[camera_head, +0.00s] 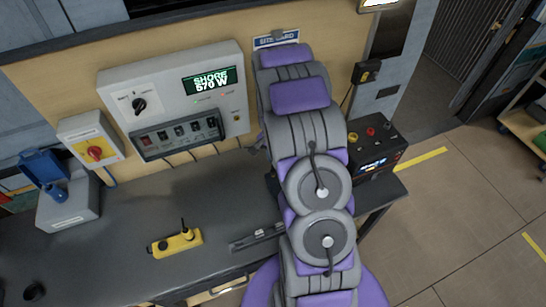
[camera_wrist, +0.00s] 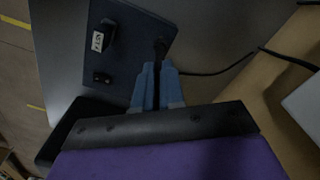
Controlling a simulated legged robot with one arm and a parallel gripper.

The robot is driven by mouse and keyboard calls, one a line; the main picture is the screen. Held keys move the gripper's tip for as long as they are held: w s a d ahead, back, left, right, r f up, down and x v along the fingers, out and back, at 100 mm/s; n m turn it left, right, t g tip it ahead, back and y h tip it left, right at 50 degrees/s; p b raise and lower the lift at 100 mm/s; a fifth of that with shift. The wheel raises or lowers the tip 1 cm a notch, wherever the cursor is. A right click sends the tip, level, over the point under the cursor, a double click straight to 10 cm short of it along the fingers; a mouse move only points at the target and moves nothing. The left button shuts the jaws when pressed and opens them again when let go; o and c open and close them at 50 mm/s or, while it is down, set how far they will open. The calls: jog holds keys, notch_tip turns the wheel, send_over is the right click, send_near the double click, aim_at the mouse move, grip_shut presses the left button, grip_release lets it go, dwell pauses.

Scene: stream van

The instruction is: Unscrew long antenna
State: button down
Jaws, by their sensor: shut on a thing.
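In the wrist view a dark box (camera_wrist: 130,40) carries a white label too small to read for certain. A black upright part (camera_wrist: 109,32) stands beside the label, and a short black stub (camera_wrist: 102,78) sits lower down. Another black fitting (camera_wrist: 160,47) is at the box's right edge. My gripper (camera_wrist: 151,72), with blue fingers, is shut on a dark slender part at this fitting. I cannot tell whether that part is the long antenna or a plug. In the head view my arm hides the gripper.
A yellow handset (camera_head: 174,243) with a short upright black piece lies on the grey bench (camera_head: 120,260). A grey control panel (camera_head: 172,92) is behind. A black cable (camera_wrist: 222,69) runs right of my gripper.

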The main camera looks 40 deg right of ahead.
jog(key=shift+r, duration=0.4)
jog(key=shift+r+p, duration=0.5)
jog(key=shift+r, duration=0.9)
